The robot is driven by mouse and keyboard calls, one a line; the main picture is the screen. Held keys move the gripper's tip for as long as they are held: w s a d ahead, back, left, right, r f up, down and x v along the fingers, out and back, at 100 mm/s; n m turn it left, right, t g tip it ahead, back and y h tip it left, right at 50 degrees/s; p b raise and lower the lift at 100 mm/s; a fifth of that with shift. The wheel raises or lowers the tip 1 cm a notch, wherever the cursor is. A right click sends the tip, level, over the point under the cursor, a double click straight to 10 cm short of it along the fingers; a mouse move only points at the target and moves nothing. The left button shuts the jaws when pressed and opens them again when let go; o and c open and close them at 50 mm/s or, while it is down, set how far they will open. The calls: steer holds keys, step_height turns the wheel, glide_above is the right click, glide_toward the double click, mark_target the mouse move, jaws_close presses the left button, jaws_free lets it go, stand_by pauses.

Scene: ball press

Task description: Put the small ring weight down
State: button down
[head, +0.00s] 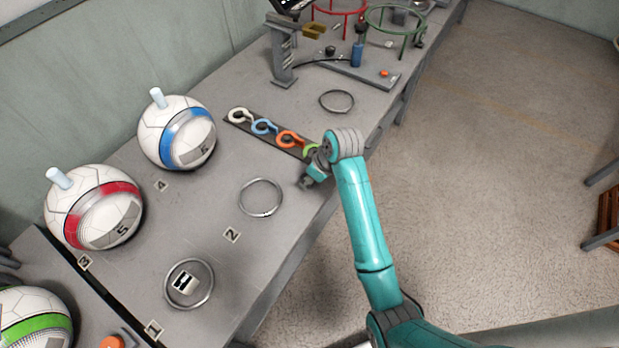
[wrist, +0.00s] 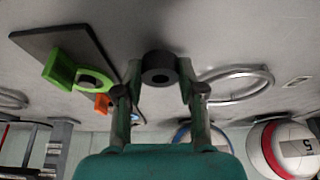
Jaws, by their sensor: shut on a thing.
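The small ring weight (wrist: 158,69) is a short dark cylinder with a hole through it. In the wrist view my gripper (wrist: 160,82) is shut on it, with one finger on each side. In the head view my gripper (head: 308,182) is low at the right edge of the grey table, beside the green end of a dark strip; the weight is hard to make out there. The dark strip (head: 270,135) carries white, blue, orange and green hook-shaped pieces. The green piece (wrist: 90,77) shows left of the weight in the wrist view. I cannot tell whether the weight touches the table.
Balls with blue (head: 177,133), red (head: 94,207) and green (head: 35,318) bands stand left. A press-like device (head: 345,62) stands behind.

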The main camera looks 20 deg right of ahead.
steer(key=shift+f, duration=0.6)
steer(key=c, duration=0.7)
jaws_free()
steer(key=shift+f, duration=0.1)
steer(key=v, duration=1.2)
steer(key=shift+r, duration=0.2)
steer(key=shift+f, duration=0.1)
